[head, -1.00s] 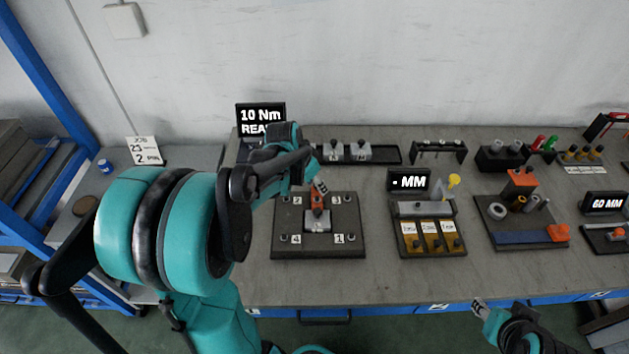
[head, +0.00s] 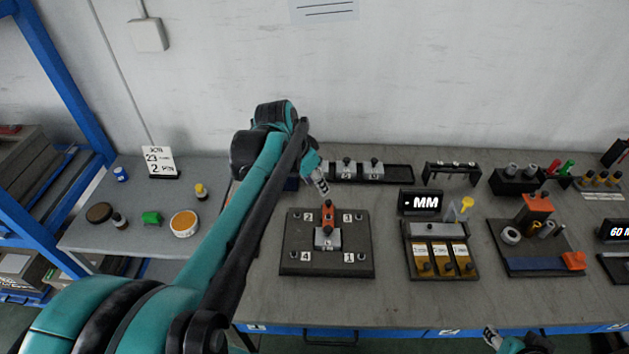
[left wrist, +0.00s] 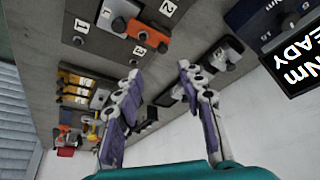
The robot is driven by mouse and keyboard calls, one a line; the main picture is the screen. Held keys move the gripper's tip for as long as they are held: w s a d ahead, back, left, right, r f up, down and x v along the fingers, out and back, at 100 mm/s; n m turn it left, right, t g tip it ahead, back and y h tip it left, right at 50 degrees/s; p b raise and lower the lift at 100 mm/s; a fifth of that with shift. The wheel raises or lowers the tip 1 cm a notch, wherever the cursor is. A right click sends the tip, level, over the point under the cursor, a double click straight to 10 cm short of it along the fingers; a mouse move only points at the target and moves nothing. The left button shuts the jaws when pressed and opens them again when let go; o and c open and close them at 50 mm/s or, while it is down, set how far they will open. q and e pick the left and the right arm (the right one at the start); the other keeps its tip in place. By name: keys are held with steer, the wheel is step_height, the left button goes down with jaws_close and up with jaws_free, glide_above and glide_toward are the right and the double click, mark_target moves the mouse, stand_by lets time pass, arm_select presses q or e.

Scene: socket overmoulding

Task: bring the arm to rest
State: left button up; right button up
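My left arm reaches in from the lower left of the head view. My left gripper (head: 320,182) is above and behind the dark numbered plate (head: 300,263), apart from it. In the left wrist view the two fingers of this gripper (left wrist: 160,69) are spread with nothing between them. On the plate, a grey block (head: 328,241) sits with an orange clamp (head: 328,215) just behind it. My right gripper (head: 491,338) shows only at the bottom edge of the head view, too small to tell its opening.
A dark tray with grey blocks (head: 374,169) stands behind the plate. To the right are a display (head: 421,203), a stand with yellow cards (head: 420,259) and a dark fixture (head: 512,259). A tub (head: 184,224) and bottles stand on the left side table.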

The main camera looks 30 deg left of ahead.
stand_by(0.5)
arm_select(q)
steer(key=s+d+f+n+t, duration=0.1)
steer(key=s+d+f, duration=0.1)
steer(key=s+d, duration=0.3)
steer(key=s+d+f+n+t+y, duration=0.1)
steer(key=s+d, duration=0.4)
steer(key=d, duration=0.5)
steer(key=shift+s+f+n+t, duration=0.4)
steer(key=shift+f+t, duration=0.1)
steer(key=shift+f, duration=0.35)
